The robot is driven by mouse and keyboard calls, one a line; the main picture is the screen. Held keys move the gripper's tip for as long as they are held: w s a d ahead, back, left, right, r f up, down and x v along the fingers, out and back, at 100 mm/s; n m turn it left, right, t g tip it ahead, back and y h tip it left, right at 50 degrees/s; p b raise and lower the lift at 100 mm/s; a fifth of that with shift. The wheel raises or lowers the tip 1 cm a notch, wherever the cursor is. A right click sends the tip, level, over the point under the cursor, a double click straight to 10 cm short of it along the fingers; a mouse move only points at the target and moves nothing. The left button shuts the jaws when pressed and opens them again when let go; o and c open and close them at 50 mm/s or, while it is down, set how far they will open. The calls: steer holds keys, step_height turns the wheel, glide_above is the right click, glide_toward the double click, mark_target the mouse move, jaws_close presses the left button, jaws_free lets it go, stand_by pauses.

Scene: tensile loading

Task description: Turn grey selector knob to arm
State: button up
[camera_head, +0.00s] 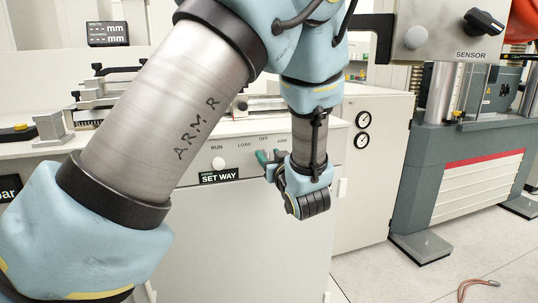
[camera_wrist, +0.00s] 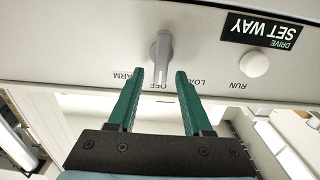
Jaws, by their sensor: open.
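The grey selector knob (camera_wrist: 161,58) sits on a pale panel (camera_wrist: 90,35). The wrist view shows the panel lettering upside down. The knob's bar points at the OFF label, with ARM on one side and LOAD on the other. My gripper (camera_wrist: 160,76) is open, its two green fingers on either side of the knob's bar with a gap showing at each side.
A white round button (camera_head: 218,163) and a black SET WAY label (camera_head: 219,176) are on the same panel, toward RUN. A box with a black SENSOR knob (camera_head: 483,22) is at upper right. A grey test machine (camera_head: 428,165) stands at right.

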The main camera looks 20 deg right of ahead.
steer(key=shift+w, duration=0.25)
jaws_close()
stand_by(0.5)
